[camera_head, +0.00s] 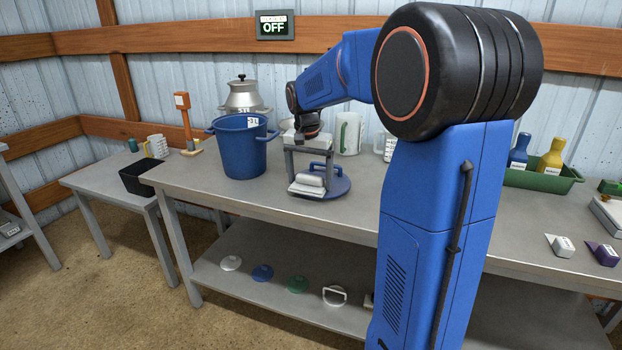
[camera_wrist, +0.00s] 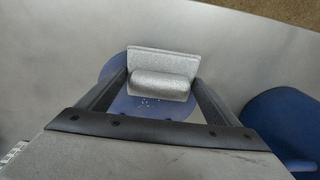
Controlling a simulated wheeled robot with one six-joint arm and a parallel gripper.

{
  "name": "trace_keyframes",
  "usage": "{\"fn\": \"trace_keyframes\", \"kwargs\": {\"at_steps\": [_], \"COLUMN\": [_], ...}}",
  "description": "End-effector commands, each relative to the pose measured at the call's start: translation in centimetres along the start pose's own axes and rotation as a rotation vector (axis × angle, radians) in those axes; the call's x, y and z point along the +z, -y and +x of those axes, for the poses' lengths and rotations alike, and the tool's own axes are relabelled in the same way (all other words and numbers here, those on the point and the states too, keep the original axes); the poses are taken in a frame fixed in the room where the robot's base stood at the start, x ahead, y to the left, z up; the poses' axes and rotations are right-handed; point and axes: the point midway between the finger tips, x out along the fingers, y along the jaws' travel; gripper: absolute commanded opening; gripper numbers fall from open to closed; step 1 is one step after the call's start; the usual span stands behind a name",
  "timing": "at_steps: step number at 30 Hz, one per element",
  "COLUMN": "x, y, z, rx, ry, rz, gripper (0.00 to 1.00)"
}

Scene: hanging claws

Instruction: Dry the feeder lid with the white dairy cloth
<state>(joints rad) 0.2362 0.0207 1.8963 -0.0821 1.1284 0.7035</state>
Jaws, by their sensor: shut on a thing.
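The blue round feeder lid (camera_head: 341,186) lies on the metal bench, right of the blue bucket. It also shows in the wrist view (camera_wrist: 117,72), with small pale specks, perhaps drops, on its surface. The white dairy cloth (camera_head: 307,185) looks like a folded pale pad with a thicker raised part; it also shows in the wrist view (camera_wrist: 165,62). My gripper (camera_head: 311,178) points down, shut on the cloth, over the near left part of the lid. The cloth covers part of the lid; I cannot tell whether it touches it.
The blue bucket (camera_head: 240,150) stands close on the left, with a metal lidded can (camera_head: 243,97) behind. A green tray (camera_head: 540,178) holds bottles at the right.

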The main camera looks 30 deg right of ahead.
Motion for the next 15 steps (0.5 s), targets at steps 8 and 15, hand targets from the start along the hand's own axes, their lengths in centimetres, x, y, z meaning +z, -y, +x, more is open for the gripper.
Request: {"fn": "trace_keyframes", "kwargs": {"at_steps": [8, 15], "x": [0.0, 0.0], "y": [-1.5, -2.0], "z": [0.0, -0.1], "rx": [0.002, 0.002], "ry": [0.002, 0.002], "rz": [0.001, 0.001], "gripper": [0.68, 0.68]}}
